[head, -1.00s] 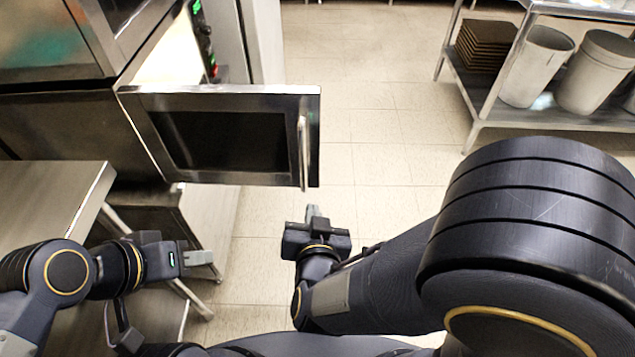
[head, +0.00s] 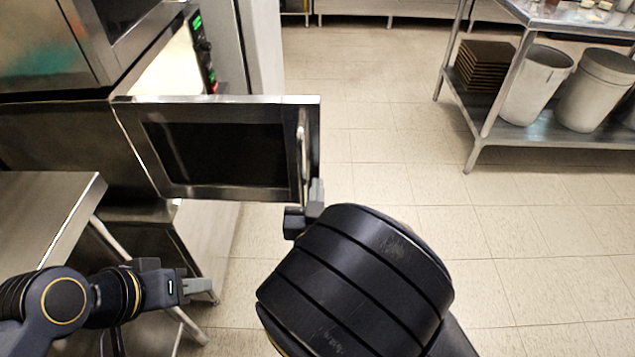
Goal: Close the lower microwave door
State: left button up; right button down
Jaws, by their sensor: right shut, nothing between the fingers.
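The lower microwave door (head: 220,195) stands wide open, its dark window facing me and its vertical bar handle (head: 303,150) at the right edge. The lower microwave (head: 70,140) is at the left, with its lit interior partly visible behind the door. My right gripper (head: 317,190) is shut and empty, its fingertips at the lower right corner of the door, just below the handle; I cannot tell if they touch. Most of that hand is hidden behind my own arm. My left gripper (head: 195,287) is low at the left, apart from the door; its finger gap cannot be made out.
Another microwave (head: 35,45) sits above the lower one. A steel table (head: 45,215) stands at the left, near my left arm. A control panel (head: 203,50) with a green display is behind the door. A steel rack (head: 500,90) with bins stands at the right. Open floor lies between.

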jog(key=shift+w, duration=1.1)
